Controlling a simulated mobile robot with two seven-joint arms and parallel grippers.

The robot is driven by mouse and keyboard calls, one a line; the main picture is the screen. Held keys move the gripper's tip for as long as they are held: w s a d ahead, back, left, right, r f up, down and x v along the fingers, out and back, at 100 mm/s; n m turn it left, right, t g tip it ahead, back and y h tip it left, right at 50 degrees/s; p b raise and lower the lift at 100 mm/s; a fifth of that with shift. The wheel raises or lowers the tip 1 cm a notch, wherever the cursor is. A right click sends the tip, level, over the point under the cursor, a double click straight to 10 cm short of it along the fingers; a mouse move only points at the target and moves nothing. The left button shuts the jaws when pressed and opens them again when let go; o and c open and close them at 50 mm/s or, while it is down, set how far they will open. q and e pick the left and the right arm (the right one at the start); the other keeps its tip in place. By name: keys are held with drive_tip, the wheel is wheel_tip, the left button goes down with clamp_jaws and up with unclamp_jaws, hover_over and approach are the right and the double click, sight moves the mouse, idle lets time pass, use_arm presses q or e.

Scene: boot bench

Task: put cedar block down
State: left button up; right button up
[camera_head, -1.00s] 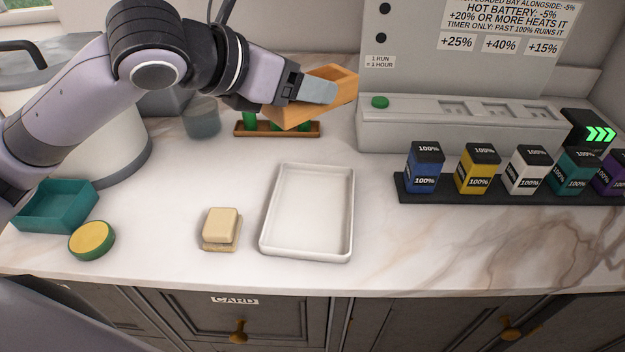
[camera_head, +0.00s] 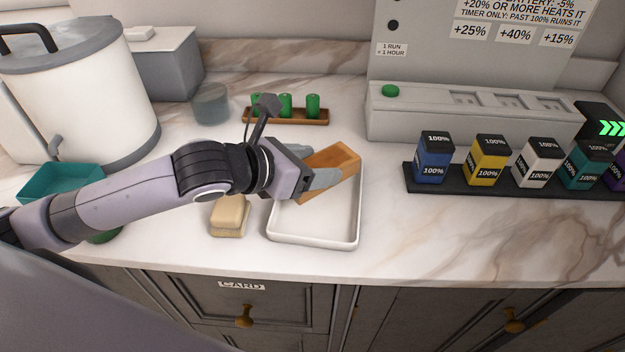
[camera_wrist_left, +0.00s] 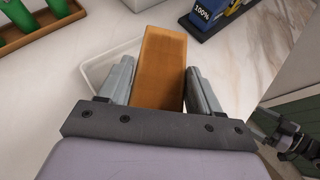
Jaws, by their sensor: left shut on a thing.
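My left gripper (camera_head: 318,178) is shut on the orange-brown cedar block (camera_head: 335,167). The block is tilted in the head view, above the back part of the white tray (camera_head: 288,238). In the left wrist view the block (camera_wrist_left: 161,68) sits between the two grey fingers, with part of the tray (camera_wrist_left: 97,75) behind it. I cannot tell whether the block touches the tray. The visible tray floor is empty. My right gripper is not seen in the head view.
A cream block-like piece (camera_head: 229,215) stands just left of the tray. Behind is a wooden rack (camera_head: 290,117) with green cylinders. Several coloured batteries, including a blue one (camera_head: 433,158), stand on a dark strip at right. A teal box (camera_head: 62,180) lies left, partly behind my arm.

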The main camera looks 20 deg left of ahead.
use_arm(q)
drive_tip(key=shift+f, duration=2)
drive_tip(key=shift+f, duration=0.1)
drive_tip(key=o, duration=1.2)
drive_tip(key=shift+f, duration=0.1)
